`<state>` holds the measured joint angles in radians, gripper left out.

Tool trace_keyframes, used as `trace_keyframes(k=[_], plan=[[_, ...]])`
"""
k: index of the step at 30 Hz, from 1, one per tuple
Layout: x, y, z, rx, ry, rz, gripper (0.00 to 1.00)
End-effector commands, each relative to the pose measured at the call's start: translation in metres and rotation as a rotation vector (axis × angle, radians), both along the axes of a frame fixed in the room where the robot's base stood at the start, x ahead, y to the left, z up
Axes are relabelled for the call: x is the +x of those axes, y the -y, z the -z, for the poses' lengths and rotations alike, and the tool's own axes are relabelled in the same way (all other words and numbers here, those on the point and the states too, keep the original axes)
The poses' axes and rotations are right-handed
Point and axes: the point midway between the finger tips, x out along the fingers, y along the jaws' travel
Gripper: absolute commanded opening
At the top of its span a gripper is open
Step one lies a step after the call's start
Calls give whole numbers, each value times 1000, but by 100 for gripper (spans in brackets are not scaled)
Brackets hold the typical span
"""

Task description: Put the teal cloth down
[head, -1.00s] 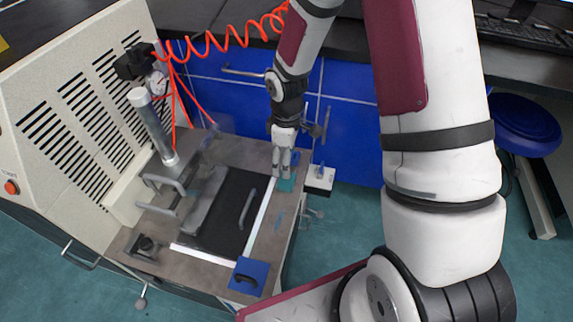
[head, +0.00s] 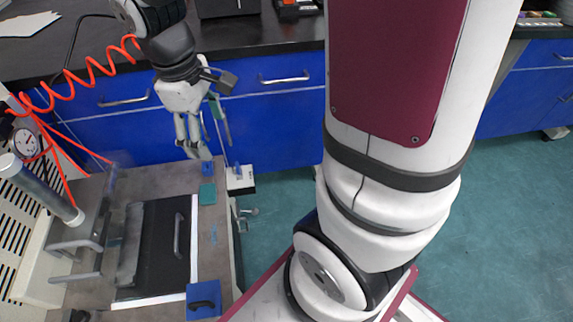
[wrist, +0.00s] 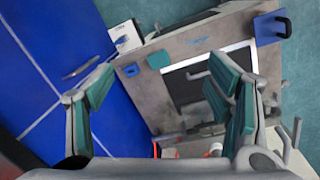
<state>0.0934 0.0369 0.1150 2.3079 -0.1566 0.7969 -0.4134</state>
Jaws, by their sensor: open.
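The teal cloth (head: 208,194) is a small flat patch lying on the grey-brown worktop of the machine, near its right edge. It also shows in the wrist view (wrist: 159,59), apart from my fingers. My gripper (head: 196,152) is above the worktop, beyond the cloth in the head view. In the wrist view my gripper (wrist: 160,82) has its teal-padded fingers spread wide, with nothing between them. The cloth is not hidden in either view.
A small blue piece (head: 207,168) lies beside the cloth. A blue block with a dark handle (head: 203,300) sits at the worktop's near corner. A black plate with a handle (head: 165,247) lies left of the cloth. Blue cabinets (head: 270,125) stand behind; an orange coiled hose (head: 90,75) hangs at left.

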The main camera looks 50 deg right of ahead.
Motion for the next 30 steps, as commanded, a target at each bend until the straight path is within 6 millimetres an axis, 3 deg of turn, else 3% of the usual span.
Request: trace_keyframes(k=[3,9,15,18,24,30], plan=[[-39,-1,-36,-1,24,107,73],[-109,-6,-76,24,45,283,73],[-177,-14,-94,73,56,433,73],[-202,-17,-96,97,56,486,73],[-226,-21,-96,121,51,534,73],[-227,-21,-96,122,50,539,73]])
